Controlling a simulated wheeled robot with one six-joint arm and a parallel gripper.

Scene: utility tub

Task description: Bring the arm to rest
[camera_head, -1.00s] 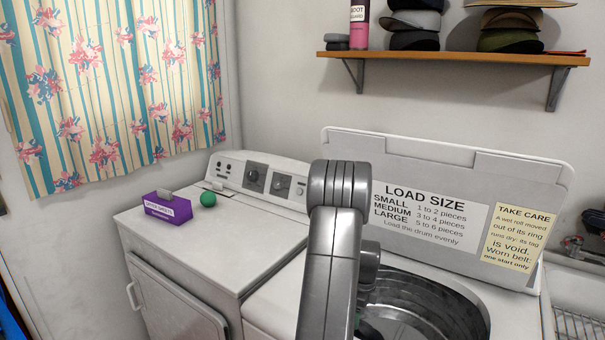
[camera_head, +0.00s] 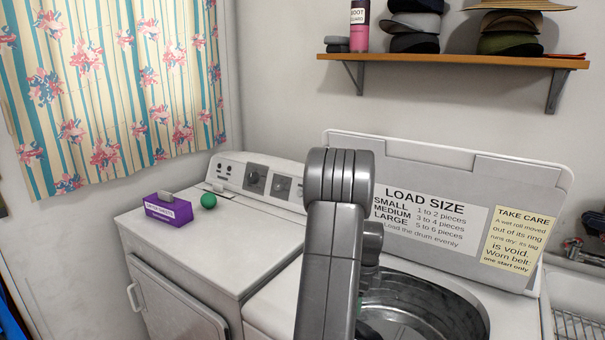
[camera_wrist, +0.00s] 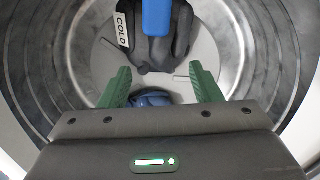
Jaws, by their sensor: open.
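My gripper (camera_wrist: 162,88) shows in the wrist view with its two green fingers apart and nothing between them. It points down toward the inside of the washer drum (camera_wrist: 245,40). In the head view my arm rises in front of the open washer (camera_head: 428,300), and my gripper is hidden there.
The washer's raised lid (camera_head: 450,180) carries load-size and "TAKE CARE" notes. Left of it, a dryer (camera_head: 225,240) holds a purple box (camera_head: 168,209) and a green ball (camera_head: 208,201). A wall shelf (camera_head: 450,61) with hats and a bottle is above. A sink (camera_head: 580,300) is at right.

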